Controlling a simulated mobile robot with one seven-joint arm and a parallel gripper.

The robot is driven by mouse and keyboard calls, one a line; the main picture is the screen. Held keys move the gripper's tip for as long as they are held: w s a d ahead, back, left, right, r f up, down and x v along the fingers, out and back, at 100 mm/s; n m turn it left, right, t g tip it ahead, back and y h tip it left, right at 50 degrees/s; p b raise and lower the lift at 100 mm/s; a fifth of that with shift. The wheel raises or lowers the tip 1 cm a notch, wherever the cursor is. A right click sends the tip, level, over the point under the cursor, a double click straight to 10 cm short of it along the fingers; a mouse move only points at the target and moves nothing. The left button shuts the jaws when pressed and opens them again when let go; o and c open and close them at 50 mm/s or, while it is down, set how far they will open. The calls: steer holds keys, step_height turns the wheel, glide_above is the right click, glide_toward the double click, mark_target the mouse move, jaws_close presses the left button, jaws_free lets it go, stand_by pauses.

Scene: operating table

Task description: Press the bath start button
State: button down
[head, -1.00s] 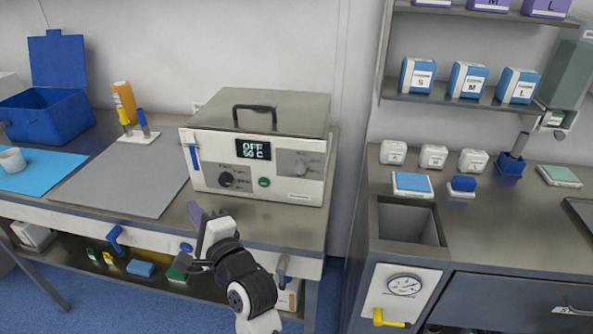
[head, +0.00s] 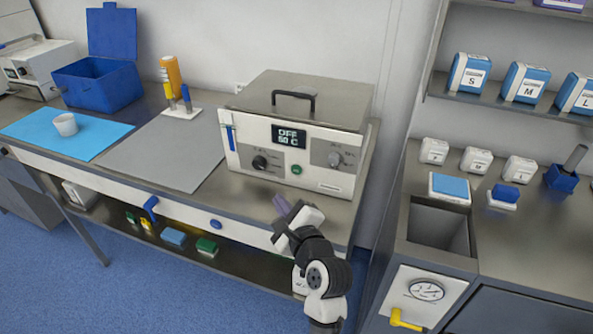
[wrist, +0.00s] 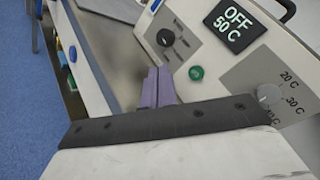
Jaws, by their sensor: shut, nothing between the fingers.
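The bath (head: 290,135) is a steel-topped box with a white front panel and a black lid handle, on the bench. Its display (head: 289,137) reads OFF and 50 C. A green round button (head: 297,169) sits below the display, between a black knob (head: 260,162) and a grey knob (head: 335,159). The button also shows in the wrist view (wrist: 196,73). My gripper (head: 281,204) has purple fingers, shut and empty. It is in front of the panel, below and left of the button, apart from it. In the wrist view the fingertips (wrist: 158,72) point toward the panel, left of the button.
A blue lever (head: 230,139) is at the panel's left edge. A grey mat (head: 165,150), blue mat with a white cup (head: 66,124) and orange bottle (head: 171,76) lie left. A second bench with an open bin (head: 438,230) stands right. Bench top before the bath is clear.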

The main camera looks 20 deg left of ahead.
steer(key=w, duration=0.6)
steer(key=shift+w+d+b, duration=0.15)
steer(key=shift+w+b, duration=0.15)
steer(key=shift+w, duration=0.65)
steer(key=shift+w+p, duration=0.15)
steer(key=shift+p, duration=0.15)
stand_by(1.0)
steer(key=shift+w, duration=0.25)
steer(key=shift+w+p, duration=0.35)
steer(key=shift+w, duration=0.05)
stand_by(0.5)
steer(key=shift+s, duration=0.15)
steer(key=shift+s+p, duration=0.45)
steer(key=shift+s, duration=0.25)
steer(key=shift+s+p, duration=0.85)
steer(key=shift+s, duration=1.65)
